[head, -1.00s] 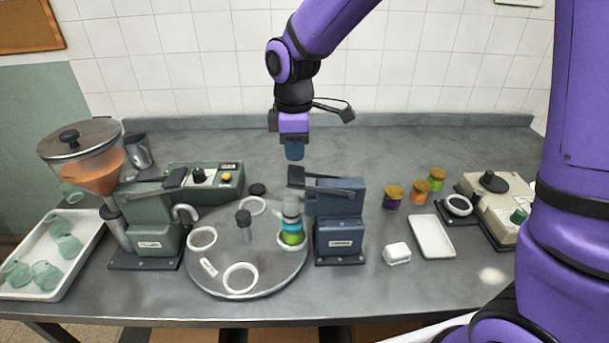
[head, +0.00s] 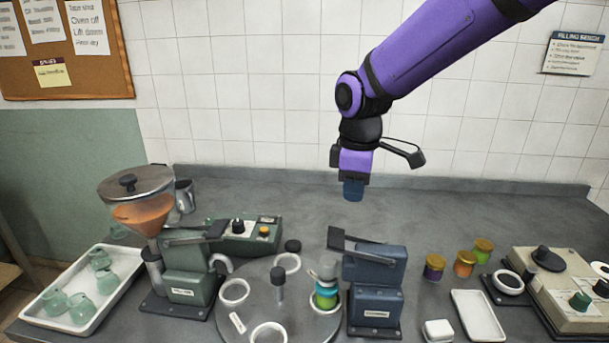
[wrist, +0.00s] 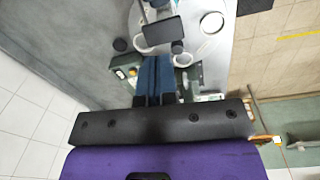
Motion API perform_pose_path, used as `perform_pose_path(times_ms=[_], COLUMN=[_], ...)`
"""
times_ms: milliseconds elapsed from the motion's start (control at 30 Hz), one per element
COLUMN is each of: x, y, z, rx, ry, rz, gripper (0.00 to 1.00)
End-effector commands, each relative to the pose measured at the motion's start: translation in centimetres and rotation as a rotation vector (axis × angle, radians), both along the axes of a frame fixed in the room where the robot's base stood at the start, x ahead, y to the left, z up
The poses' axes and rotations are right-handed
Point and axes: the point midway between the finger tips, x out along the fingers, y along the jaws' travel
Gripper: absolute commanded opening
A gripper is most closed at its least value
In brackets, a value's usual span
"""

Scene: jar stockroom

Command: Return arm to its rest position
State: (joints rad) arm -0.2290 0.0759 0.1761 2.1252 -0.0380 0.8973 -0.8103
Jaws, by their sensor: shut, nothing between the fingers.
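My gripper (head: 353,190) hangs from my purple arm above the back of the grey bench, pointing down, apart from everything. In the wrist view its blue fingers (wrist: 154,82) are together with nothing between them. Below and in front of it stands the blue lever machine (head: 375,285). Left of that machine is the round turntable (head: 255,300) with several white rings. A jar with green and blue bands (head: 326,297) sits in the ring beside the blue machine.
A green machine with an orange-filled hopper (head: 150,212) and a white tray of pale green jars (head: 118,290) stand left. The bench's back strip is clear.

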Motion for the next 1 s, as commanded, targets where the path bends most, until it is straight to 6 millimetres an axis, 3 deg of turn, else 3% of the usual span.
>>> perform_pose_path(times_ms=[200, 500, 800, 1000], x=[-3.9, -10.3, -17.3, -20.2], y=[-5.1, -10.9, -15.1, -16.4], z=[4.5, 8.2, 9.4, 9.2], rx=[0.03, 0.11, 0.228, 0.292], ry=[-0.097, -0.214, -0.313, -0.348], rz=[-0.275, -0.651, -1.008, -1.162], gripper=[0.0, 0.0, 0.0, 0.0])
